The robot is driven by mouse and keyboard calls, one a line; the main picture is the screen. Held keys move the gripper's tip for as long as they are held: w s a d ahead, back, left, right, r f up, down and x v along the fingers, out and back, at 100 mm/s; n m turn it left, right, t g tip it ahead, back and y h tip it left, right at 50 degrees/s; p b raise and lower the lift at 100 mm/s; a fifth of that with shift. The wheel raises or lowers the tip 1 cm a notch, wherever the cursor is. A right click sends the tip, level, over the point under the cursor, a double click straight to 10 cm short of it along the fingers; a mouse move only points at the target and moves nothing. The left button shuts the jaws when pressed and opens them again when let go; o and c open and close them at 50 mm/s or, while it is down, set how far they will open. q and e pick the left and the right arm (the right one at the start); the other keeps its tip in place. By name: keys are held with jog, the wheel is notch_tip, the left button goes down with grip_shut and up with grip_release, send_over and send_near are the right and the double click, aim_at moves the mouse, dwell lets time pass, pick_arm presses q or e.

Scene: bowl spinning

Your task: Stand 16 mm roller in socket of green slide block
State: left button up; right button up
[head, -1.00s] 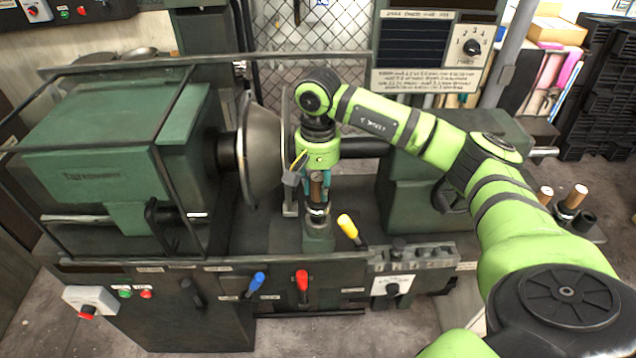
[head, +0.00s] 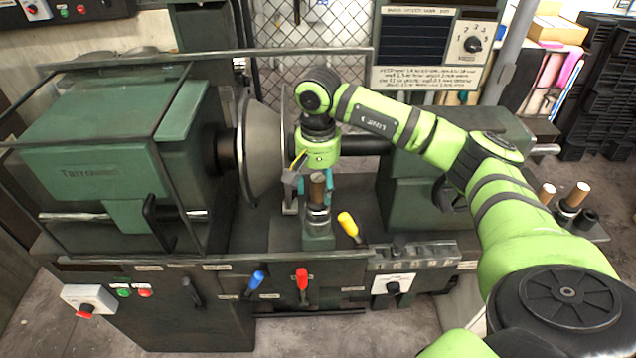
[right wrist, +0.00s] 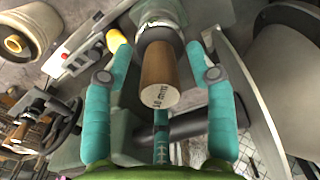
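A brown wooden roller (head: 317,190) stands upright, its lower end at the metal socket (head: 319,212) on top of the green slide block (head: 318,240). In the right wrist view the roller (right wrist: 159,77) shows its pale, printed end, and its far end meets the silver collar (right wrist: 158,18). How deep it sits cannot be seen. My right gripper (right wrist: 164,46) is open, with a teal finger on each side of the roller and visible gaps between. In the head view the right gripper (head: 313,186) is at the roller's height, partly hidden by it. My left gripper is not in view.
The large metal bowl (head: 262,150) on the lathe is close to the left of the gripper. A yellow-handled lever (head: 348,226) stands right of the block. Red (head: 302,279) and blue (head: 257,281) levers are in front. Two more rollers (head: 575,196) (head: 546,193) stand far right.

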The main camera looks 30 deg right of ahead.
notch_tip(320, 180, up, 12)
dwell(0.7)
dwell(0.4)
